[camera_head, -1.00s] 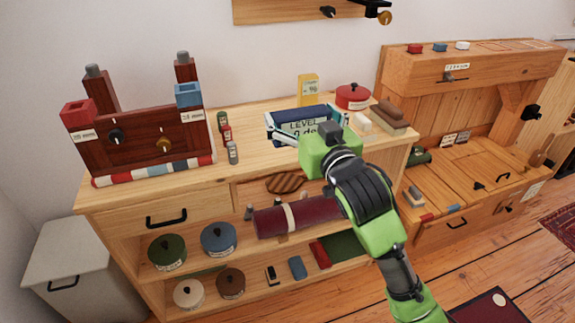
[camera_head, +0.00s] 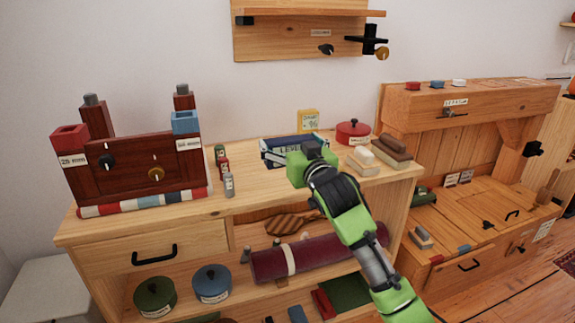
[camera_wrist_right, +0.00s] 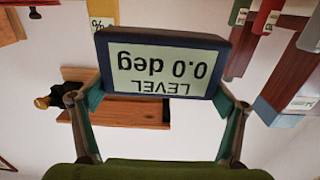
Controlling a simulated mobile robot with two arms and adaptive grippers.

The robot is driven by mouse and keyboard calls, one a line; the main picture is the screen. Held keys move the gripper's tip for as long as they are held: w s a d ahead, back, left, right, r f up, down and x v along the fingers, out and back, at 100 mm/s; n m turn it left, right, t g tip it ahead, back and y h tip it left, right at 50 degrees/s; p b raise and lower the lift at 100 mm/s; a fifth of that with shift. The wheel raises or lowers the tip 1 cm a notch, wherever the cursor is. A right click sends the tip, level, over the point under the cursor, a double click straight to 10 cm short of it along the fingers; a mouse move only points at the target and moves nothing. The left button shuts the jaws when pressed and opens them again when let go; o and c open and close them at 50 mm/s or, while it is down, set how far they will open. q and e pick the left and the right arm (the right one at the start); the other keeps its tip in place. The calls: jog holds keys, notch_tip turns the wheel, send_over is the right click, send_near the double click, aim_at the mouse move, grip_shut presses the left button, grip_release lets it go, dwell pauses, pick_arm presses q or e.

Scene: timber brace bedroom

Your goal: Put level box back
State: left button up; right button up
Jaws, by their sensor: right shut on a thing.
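The level box (camera_head: 292,143) is a dark blue box with a pale display. Its label reads LEVEL 0.0 deg, upside down in the right wrist view (camera_wrist_right: 166,70). My right gripper (camera_wrist_right: 160,102) has a finger at each side of the box and is shut on it. In the head view, the gripper (camera_head: 297,157) hides the lower right of the box. The box is over the back middle of the cabinet top (camera_head: 262,182). I cannot tell whether its underside touches the wood. My left gripper is not in view.
A yellow card (camera_head: 308,121) and red pot (camera_head: 353,132) stand behind and right of the box. Brushes or blocks (camera_head: 390,150) lie at the right edge. Small bottles (camera_head: 228,184) and a dark red wooden stand (camera_head: 130,160) are left. A wall shelf (camera_head: 285,50) hangs above.

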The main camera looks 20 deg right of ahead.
aim_at(289, 147)
jog(key=shift+w+d+f, duration=0.15)
jog(key=shift+w+f, duration=0.85)
jog(key=shift+f, duration=0.15)
jog(key=shift+w+f+b, duration=0.3)
jog(key=shift+f, duration=0.05)
notch_tip(289, 147, down, 3)
jog(key=shift+w+f+b, duration=0.1)
jog(key=shift+f+b, duration=0.1)
jog(key=shift+b, duration=0.45)
jog(key=shift+r, duration=0.1)
jog(key=o, duration=1.1)
jog(key=shift+f, duration=0.25)
jog(key=shift+c, duration=0.2)
